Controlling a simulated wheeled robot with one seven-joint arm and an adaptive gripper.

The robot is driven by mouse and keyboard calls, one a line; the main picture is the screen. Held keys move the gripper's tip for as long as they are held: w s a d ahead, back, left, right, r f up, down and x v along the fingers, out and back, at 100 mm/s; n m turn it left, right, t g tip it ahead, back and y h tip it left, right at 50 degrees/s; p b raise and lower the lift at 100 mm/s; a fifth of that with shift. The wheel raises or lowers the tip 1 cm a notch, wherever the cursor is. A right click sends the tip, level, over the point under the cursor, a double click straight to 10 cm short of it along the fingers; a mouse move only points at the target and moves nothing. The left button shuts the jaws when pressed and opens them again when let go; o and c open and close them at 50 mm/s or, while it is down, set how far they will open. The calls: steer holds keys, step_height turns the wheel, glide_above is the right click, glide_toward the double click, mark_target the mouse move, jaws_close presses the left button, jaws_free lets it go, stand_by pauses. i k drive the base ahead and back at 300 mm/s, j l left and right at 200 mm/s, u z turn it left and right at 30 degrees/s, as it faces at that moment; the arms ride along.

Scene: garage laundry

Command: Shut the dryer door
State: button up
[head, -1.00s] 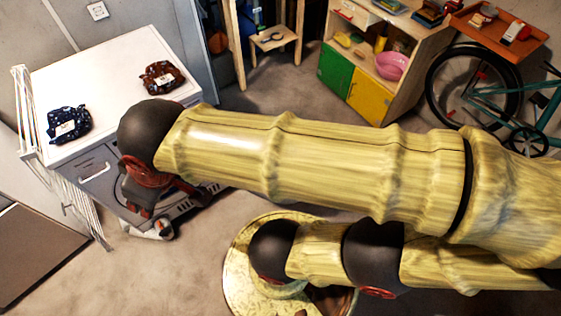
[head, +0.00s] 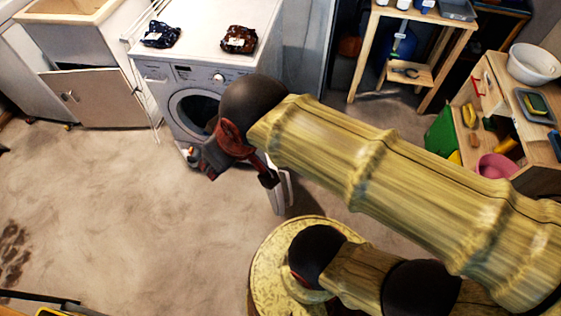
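The dryer (head: 222,84) is a white front-loading machine at the upper middle of the head view. Its round dark opening (head: 190,112) shows, partly covered by my wrist. A pale upright piece (head: 281,194) stands out in front of the dryer's right side; it looks like the open door seen nearly edge-on. My gripper (head: 266,178) hangs from the black wrist in front of the dryer, just left of this piece. A dark finger overlaps or touches it; I cannot tell which. My arm hides the door's hinge side, and the finger spacing is unclear.
Two dark patterned bundles (head: 161,34) (head: 239,39) lie on the dryer top. A sink cabinet (head: 95,98) stands to the left. A wooden stand (head: 440,50) and toy kitchen (head: 545,140) are at right. The floor at left is mostly clear.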

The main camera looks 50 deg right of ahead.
mark_target(276, 195)
steer(key=l+u, duration=0.1)
steer(key=l, duration=0.45)
steer(key=l+u, duration=0.15)
steer(key=l, duration=0.4)
steer(key=k+l+u, duration=0.1)
steer(key=l, duration=0.4)
steer(key=k+l+u, duration=0.15)
steer(key=l, duration=0.4)
steer(key=k+j+z, duration=0.1)
steer(key=k+j, duration=0.45)
steer(key=k, duration=0.05)
